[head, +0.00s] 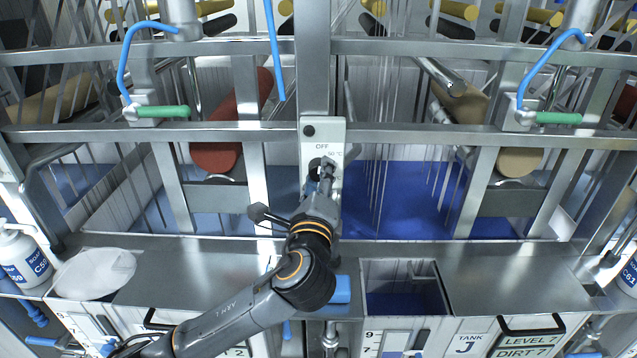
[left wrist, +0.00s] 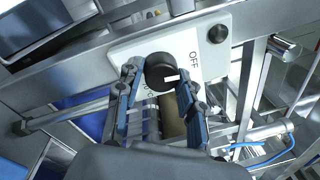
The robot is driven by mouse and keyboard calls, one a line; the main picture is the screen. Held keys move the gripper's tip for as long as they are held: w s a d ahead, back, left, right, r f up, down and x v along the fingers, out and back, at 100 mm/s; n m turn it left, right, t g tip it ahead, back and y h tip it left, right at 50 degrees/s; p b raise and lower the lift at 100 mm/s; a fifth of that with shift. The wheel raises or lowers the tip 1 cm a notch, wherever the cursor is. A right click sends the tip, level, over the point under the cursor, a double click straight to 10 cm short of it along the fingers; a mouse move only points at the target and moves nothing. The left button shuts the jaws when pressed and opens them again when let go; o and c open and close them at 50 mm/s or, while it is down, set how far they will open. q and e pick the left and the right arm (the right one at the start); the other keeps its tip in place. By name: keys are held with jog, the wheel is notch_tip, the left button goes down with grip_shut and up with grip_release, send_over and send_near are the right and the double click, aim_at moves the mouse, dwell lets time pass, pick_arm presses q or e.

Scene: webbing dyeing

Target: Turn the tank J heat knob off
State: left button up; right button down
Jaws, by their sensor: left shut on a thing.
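The black round heat knob (head: 314,165) sits on a white control panel (head: 308,128) with an OFF mark above it and a temperature mark at its upper right. In the left wrist view the knob (left wrist: 158,70) has a white pointer line on the side toward the OFF lettering. My left gripper (head: 322,178) is at the panel. In the left wrist view its two fingers (left wrist: 160,86) stand on either side of the knob, shut on it. In the head view the gripper partly covers the knob and lower panel. My right gripper is not in view.
A TANK J label (head: 470,344) is on the front at right, below a small open well (head: 403,272). Green-handled valves (head: 160,112) with blue hoses stand at both sides. A white bottle (head: 22,260) stands at far left.

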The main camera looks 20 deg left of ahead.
pick_arm(q)
jog(key=shift+n, duration=0.6)
jog(key=shift+b, duration=0.3)
jog(key=o, duration=1.2)
jog(key=v, duration=1.2)
jog(key=shift+w, duration=0.1)
